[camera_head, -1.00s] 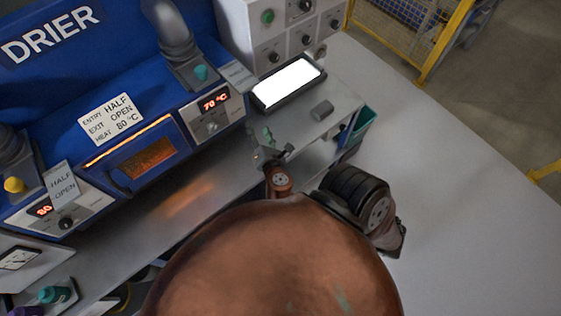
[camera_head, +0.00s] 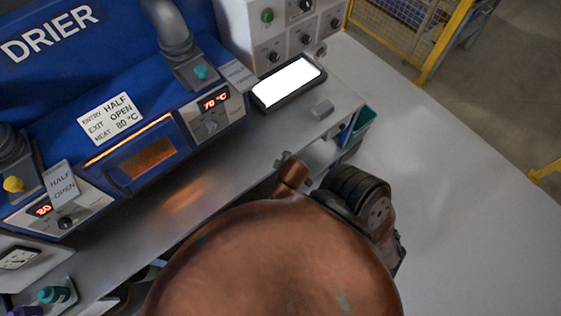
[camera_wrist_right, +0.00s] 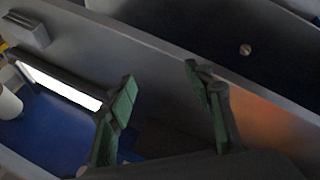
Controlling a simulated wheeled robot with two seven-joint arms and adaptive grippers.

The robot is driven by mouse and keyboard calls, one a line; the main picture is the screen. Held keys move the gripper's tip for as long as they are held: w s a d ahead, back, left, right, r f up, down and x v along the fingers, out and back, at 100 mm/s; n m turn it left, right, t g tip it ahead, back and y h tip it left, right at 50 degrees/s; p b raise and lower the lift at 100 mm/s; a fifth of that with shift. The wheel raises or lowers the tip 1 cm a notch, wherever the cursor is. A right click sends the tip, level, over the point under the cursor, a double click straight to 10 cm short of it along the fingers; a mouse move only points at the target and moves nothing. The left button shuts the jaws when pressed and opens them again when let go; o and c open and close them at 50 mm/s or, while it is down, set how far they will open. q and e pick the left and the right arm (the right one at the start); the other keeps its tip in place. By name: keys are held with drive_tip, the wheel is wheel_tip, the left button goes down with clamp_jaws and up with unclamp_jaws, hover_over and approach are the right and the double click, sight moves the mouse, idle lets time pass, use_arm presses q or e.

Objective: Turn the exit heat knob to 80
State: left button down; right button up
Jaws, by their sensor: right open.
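The right-hand heat panel of the blue drier has a red display (camera_head: 216,101) that appears to read 70 °C. Its knob (camera_head: 211,126) sits just below; its pointer is too small to read. The instruction card (camera_head: 111,118) reads entry half, exit open, heat 80 °C. My right arm reaches in from the bottom; its gripper is mostly hidden in the head view, near the worktop's front edge, below and right of the knob and apart from it. In the right wrist view my right gripper (camera_wrist_right: 166,100) is open, with nothing between its green-padded fingers. My left gripper is out of view.
A second heat panel with a display (camera_head: 43,209) and knob (camera_head: 66,223) is at the left. A bright-screened tablet (camera_head: 288,83) and a small grey block (camera_head: 322,109) are on the right. The metal worktop (camera_head: 225,170) before the drier is largely clear.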

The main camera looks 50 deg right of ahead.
drive_tip(key=shift+m+g+y, duration=0.3)
drive_tip(key=shift+m+y, duration=0.3)
drive_tip(key=shift+s+a+f+b, duration=0.1)
drive_tip(key=shift+a+f, duration=0.2)
drive_tip(key=shift+f, duration=0.4)
drive_tip(key=shift+s+a+f+b, duration=0.1)
drive_tip(key=shift+a+f, duration=0.2)
drive_tip(key=shift+f, duration=0.45)
drive_tip(key=shift+s+a+f+b, duration=0.1)
drive_tip(key=shift+a+f, duration=0.2)
drive_tip(key=shift+f, duration=0.4)
drive_tip(key=shift+f, duration=0.1)
drive_tip(key=s+a+f+g+y+b, duration=0.1)
drive_tip(key=s+a+f+b, duration=0.1)
drive_tip(key=f, duration=1.3)
drive_tip(key=s+a+f+g+y+b, duration=0.1)
drive_tip(key=s+f, duration=0.1)
drive_tip(key=f, duration=1.3)
drive_tip(key=s+a+f+m+g+b, duration=0.1)
drive_tip(key=s+a+f+b, duration=0.1)
drive_tip(key=s+f, duration=1.8)
drive_tip(key=shift+s+f+y+b, duration=0.35)
drive_tip(key=shift+f+b, duration=0.1)
drive_tip(key=shift+b, duration=0.4)
